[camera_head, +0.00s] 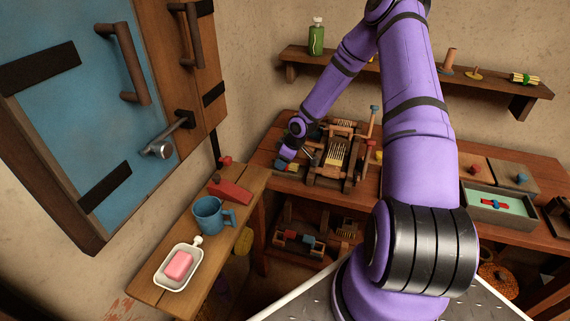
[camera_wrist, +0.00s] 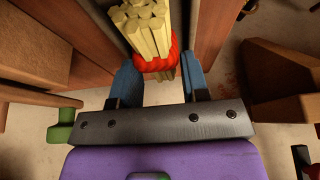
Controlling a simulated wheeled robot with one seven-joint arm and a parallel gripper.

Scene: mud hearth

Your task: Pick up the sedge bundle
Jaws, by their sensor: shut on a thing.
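The sedge bundle (camera_wrist: 150,32), pale yellow stalks tied with a red band, is seen end-on in the wrist view. It stands between the blue fingers of my gripper (camera_wrist: 160,78), which is shut on it near the red band. In the head view my gripper (camera_head: 288,158) is low at the left end of the long wooden table (camera_head: 262,160), beside a wooden frame device (camera_head: 335,158). The bundle cannot be made out clearly there. Whether it still touches a surface is hard to tell.
Wooden parts stand close on both sides of the fingers in the wrist view. A side bench (camera_head: 160,297) holds a blue mug (camera_head: 208,216), a red block (camera_head: 230,191) and a soap dish (camera_head: 163,280). Another bundle (camera_head: 525,78) with a green band lies on the wall shelf (camera_head: 420,75).

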